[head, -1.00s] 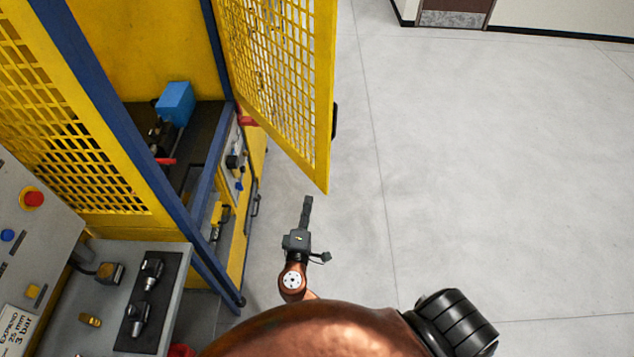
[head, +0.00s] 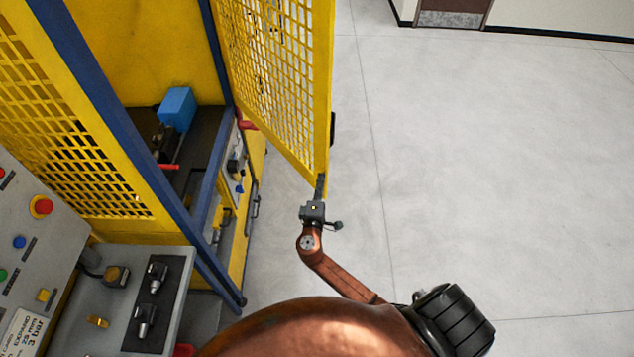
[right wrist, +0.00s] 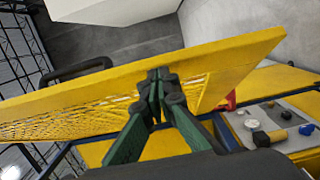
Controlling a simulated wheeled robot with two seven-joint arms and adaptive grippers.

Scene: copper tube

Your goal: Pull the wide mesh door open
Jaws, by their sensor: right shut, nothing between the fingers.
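The wide mesh door (head: 275,75) is yellow with a solid frame and stands swung out from the machine, partly open. It also shows in the right wrist view (right wrist: 90,95), with a dark handle (right wrist: 78,70) on its far face. The handle shows as a dark bit at the door's outer edge in the head view (head: 333,129). My right gripper (head: 320,180) is at the door's lower free corner. In the right wrist view its fingertips (right wrist: 158,78) are together and empty, against or very close to the inner face by the frame. My left gripper is not in view.
The yellow machine with blue posts (head: 110,95) stands at left, its opening showing a blue box (head: 176,108). A grey control panel (head: 35,245) and a side shelf (head: 115,310) are at lower left. The floor (head: 480,170) right of the door is clear.

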